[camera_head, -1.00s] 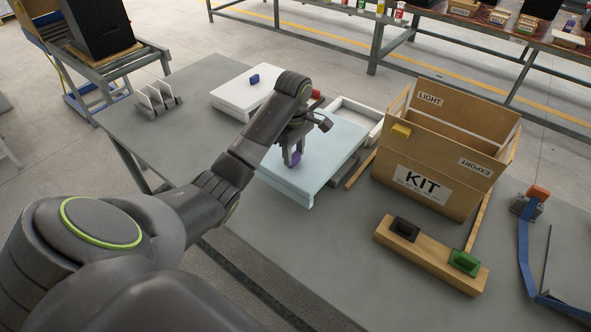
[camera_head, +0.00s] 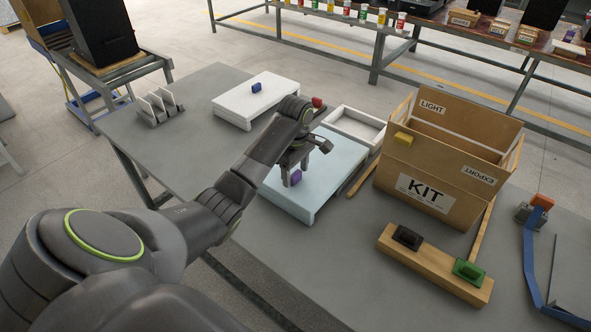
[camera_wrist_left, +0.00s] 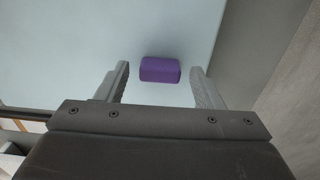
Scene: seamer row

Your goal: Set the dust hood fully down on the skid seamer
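The pale blue dust hood (camera_head: 322,185), a flat panel with a turned-down front edge and a purple grip block (camera_head: 295,177), lies near the middle of the grey table. The machine under it is almost wholly hidden, so I cannot tell whether the hood sits fully down. My left gripper (camera_head: 295,171) is over the hood with its fingers either side of the purple block. In the left wrist view, the purple block (camera_wrist_left: 160,69) shows between open fingers (camera_wrist_left: 161,85), with a gap on each side. My right gripper is not in view.
A white panel with a blue block (camera_head: 235,108) is behind left. A white open tray (camera_head: 340,132) is behind the hood. The KIT box (camera_head: 425,190) stands close on the right, and a wooden bar with black and green blocks (camera_head: 425,265) lies in front. The front left table is clear.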

